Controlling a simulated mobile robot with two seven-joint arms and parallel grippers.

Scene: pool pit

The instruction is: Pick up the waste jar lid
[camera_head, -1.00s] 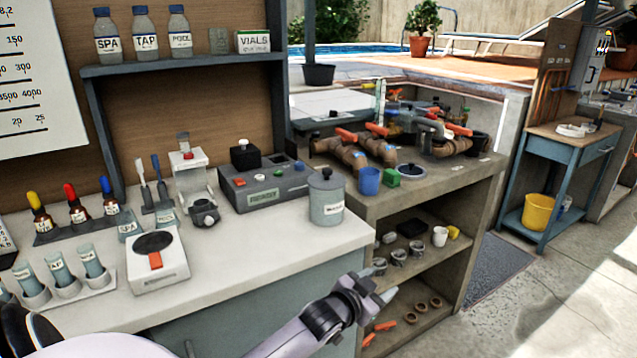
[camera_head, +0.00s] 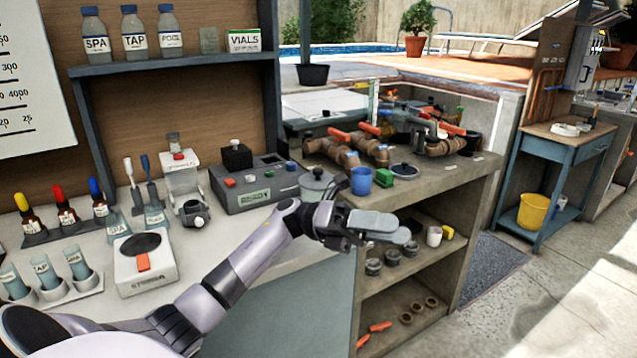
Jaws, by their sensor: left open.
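The waste jar (camera_head: 312,193) is a grey-white jar at the right end of the white counter (camera_head: 85,325). Its grey lid (camera_head: 317,178) with a small dark knob sits on top of it. My left arm crosses in front and hides most of the jar, its label and part of the lid. My left gripper (camera_head: 402,226) is open and empty, its grey fingers pointing right. In the picture it is to the right of the jar and a little lower, in front of the brown shelf unit. My right gripper is not in view.
A grey test box (camera_head: 262,185) stands left of the jar, with a white device (camera_head: 183,178) beyond it.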

